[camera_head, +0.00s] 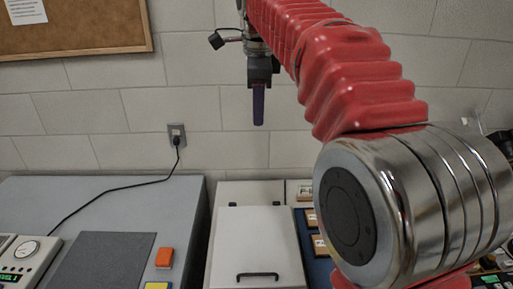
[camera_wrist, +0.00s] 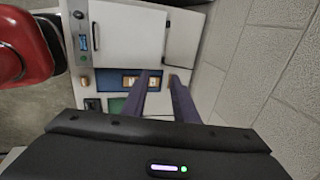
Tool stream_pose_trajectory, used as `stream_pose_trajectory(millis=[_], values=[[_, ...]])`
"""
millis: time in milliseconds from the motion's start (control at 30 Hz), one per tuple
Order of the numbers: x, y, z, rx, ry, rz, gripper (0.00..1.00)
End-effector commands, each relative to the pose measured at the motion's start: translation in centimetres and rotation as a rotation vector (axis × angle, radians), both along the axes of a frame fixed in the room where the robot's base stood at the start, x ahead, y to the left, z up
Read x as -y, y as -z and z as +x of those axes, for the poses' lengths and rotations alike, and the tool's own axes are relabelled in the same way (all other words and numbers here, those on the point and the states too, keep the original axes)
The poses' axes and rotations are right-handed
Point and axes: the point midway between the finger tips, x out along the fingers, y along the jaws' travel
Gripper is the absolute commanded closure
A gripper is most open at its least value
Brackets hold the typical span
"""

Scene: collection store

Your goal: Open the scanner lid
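The scanner lid (camera_head: 256,240) is a white flat panel low in the middle of the head view. It lies flat and looks shut. A black bar handle (camera_head: 258,275) sits at its near edge, and two small dark hinges show at its far edge. My gripper (camera_head: 259,122) hangs in the air above and behind the lid, apart from it, pointing down. In the wrist view my gripper (camera_wrist: 160,76) shows two dark purple fingers spread apart with nothing held between them. A white panel, likely the lid (camera_wrist: 127,35), shows beyond the fingers there.
A grey worktop (camera_head: 130,205) with orange and yellow blocks is left of the scanner. A blue tray (camera_head: 311,235) with small boxes lies right of the lid. A block wall (camera_head: 110,100) with a socket (camera_head: 177,135) and cord stands behind. My arm hides the right side.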

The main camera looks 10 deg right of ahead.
Motion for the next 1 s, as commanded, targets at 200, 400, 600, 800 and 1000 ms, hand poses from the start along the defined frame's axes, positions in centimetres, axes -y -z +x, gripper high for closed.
stream_pose_trajectory(millis=[200,400,600,800,1000], values=[[0.0,0.0,0.0,0.000,-0.002,-0.001,0.74],[0.0,0.8,0.2,-0.001,-0.003,-0.001,0.74],[0.2,3.1,0.7,-0.002,-0.003,0.000,0.74],[0.4,6.2,1.5,-0.003,-0.003,0.000,0.74],[0.5,9.2,2.3,-0.003,-0.003,0.000,0.74]])
